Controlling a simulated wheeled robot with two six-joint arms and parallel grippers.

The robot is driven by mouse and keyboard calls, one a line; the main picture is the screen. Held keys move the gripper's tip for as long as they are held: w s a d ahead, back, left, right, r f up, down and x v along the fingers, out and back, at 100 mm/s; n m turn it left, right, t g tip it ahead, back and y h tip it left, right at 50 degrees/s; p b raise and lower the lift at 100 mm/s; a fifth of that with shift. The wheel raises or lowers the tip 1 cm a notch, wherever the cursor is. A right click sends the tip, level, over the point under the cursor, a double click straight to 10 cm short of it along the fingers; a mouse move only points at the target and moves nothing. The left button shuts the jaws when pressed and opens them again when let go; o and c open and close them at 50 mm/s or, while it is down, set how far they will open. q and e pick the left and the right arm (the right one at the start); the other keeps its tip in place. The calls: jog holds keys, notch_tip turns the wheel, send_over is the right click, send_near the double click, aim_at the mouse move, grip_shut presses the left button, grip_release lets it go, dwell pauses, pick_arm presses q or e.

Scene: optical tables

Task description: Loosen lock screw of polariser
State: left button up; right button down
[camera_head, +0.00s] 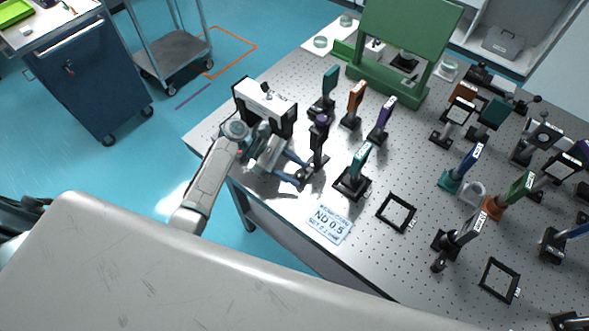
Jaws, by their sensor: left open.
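My left gripper (301,171) reaches in from the left over the near-left part of the optical table. Its fingers are apart and point at a dark post-mounted optic (319,132) with a purple round top. The fingertips are close to the lower part of this mount; I cannot tell if they touch it. This mount may be the polariser, but no readable label shows on it. Its lock screw is too small or hidden to make out. My right gripper is not in view.
A teal-plated mount (358,163) stands just right of the gripper, with orange (355,98) and purple (385,113) ones behind. A label card reading ND 0.5 (329,223) and a black square frame (397,212) lie in front. A green panel stand (408,40) is behind. More mounts crowd the right.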

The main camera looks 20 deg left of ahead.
pick_arm(q)
jog(key=b+v, duration=0.3)
jog(key=v, duration=0.6)
jog(key=shift+a, duration=0.4)
jog(key=shift+a+r, duration=0.3)
jog(key=shift+a, duration=0.1)
